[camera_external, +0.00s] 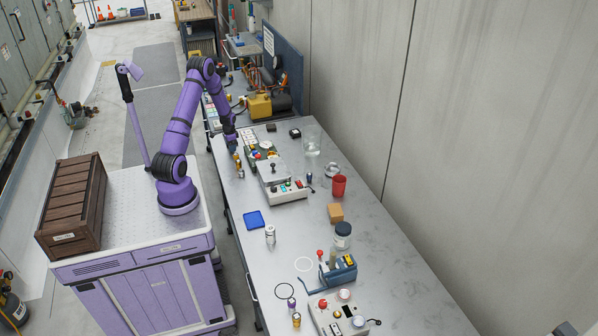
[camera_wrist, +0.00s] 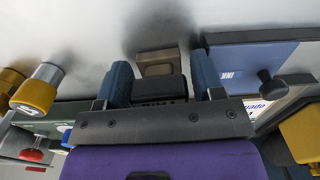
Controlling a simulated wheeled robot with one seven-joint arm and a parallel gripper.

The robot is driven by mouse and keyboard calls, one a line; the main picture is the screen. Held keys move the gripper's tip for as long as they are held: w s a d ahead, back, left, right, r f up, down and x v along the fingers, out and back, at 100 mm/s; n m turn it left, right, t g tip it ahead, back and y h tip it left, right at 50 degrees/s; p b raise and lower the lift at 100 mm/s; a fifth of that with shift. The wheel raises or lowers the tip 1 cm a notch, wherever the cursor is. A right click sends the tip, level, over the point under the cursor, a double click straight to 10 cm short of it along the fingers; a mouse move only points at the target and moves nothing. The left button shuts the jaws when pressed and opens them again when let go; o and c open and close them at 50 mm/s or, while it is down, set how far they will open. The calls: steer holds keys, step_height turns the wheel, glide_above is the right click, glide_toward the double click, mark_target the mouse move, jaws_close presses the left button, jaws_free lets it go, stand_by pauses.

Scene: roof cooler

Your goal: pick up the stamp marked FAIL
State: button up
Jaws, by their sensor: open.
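In the wrist view, a dark block (camera_wrist: 158,90) with pale lettering sits between the two blue fingers of my gripper (camera_wrist: 161,78). The lettering appears upside down and is partly hidden by the gripper's crossbar; it may read FAIL, but I cannot be sure. A brown-grey block-shaped part (camera_wrist: 157,62) shows just beyond it. The fingers stand apart on either side of the dark block; I cannot tell whether they touch it. In the external view my gripper (camera_external: 231,141) is low at the left edge of the bench, and the stamp cannot be made out there.
In the wrist view, a silver-topped yellow cylinder (camera_wrist: 37,90) stands at left, a blue panel (camera_wrist: 250,66) and a yellow object (camera_wrist: 302,135) at right. On the bench (camera_external: 245,260) are a control box (camera_external: 288,193), a red cup (camera_external: 339,185) and a blue tray (camera_external: 253,219).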

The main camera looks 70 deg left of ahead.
steer(key=c, duration=0.7)
steer(key=shift+r, duration=0.1)
